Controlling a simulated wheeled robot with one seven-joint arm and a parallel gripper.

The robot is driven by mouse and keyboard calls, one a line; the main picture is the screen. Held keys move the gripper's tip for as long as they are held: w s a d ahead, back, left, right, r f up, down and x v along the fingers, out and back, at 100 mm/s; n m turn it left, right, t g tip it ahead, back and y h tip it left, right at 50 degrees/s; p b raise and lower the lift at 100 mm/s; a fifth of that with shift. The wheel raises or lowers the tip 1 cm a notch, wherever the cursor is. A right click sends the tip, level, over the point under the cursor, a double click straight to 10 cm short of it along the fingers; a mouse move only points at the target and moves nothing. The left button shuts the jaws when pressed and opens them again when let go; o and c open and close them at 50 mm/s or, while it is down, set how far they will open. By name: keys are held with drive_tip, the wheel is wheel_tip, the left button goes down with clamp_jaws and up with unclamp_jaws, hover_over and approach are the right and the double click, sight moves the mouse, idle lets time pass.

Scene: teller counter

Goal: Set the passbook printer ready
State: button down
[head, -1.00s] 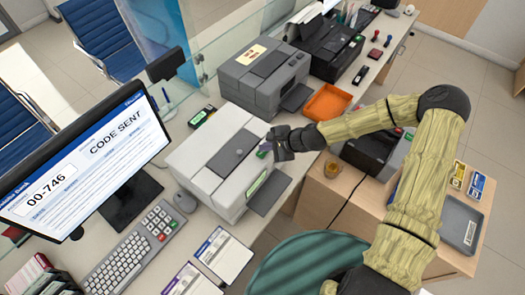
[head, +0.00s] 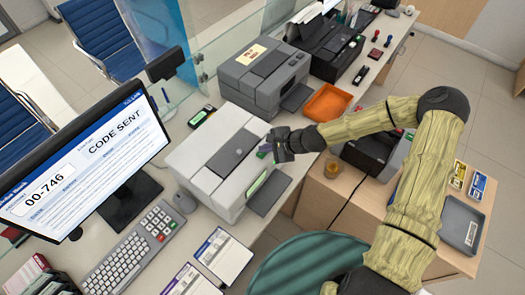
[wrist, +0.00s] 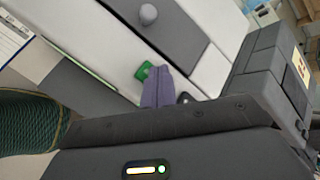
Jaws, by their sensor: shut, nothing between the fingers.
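A white printer (head: 208,150) with a dark grey top panel stands on the counter. A green strip shows along its front slot, and a dark tray (head: 269,193) sticks out in front. My gripper (head: 265,150) is at the printer's front right corner, its purple fingers shut and empty. In the wrist view the fingers (wrist: 157,88) are next to a green button (wrist: 146,71) on the white casing; whether they touch it I cannot tell. A round grey knob (wrist: 148,14) on the dark panel also shows there.
A grey printer (head: 263,80) with a label stands behind, beside an orange tray (head: 327,103). A wooden cabinet (head: 345,205) is at right, and a green chair (head: 315,265) is in front.

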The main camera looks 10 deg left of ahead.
idle(0.3)
drive_tip(key=shift+r+p, duration=0.7)
drive_tip(key=shift+r, duration=0.15)
drive_tip(key=shift+r, duration=0.1)
drive_tip(key=shift+r+p, duration=1.85)
drive_tip(key=shift+r, duration=0.6)
drive_tip(key=shift+d+f, duration=0.1)
